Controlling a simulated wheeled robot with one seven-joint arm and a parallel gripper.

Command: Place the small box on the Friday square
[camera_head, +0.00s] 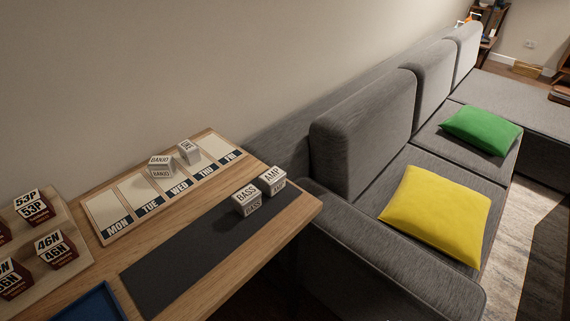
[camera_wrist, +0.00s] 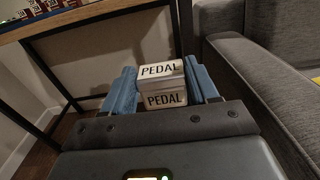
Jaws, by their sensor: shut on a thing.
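The small box in my grasp is white and labelled PEDAL (camera_wrist: 162,86); it shows in the wrist view between two blue fingers. My gripper (camera_wrist: 163,92) is shut on it, below and beside the table's edge. My gripper is not in the head view. The weekday board (camera_head: 102,209) lies on the table with squares from MON to FRI. The Friday square (camera_head: 215,145) is at its far right end and looks empty. A BANJO box (camera_head: 160,167) stands around the Wednesday square. Another small box (camera_head: 189,151) stands near the Thursday square; its label is hard to read.
BASS (camera_head: 246,200) and AMP (camera_head: 272,180) boxes stand on a dark mat (camera_head: 165,270) at the table's front. A wooden rack (camera_head: 70,225) with numbered boxes and a blue tray (camera_head: 88,305) are at left. A grey sofa (camera_head: 350,245) adjoins the table's right side.

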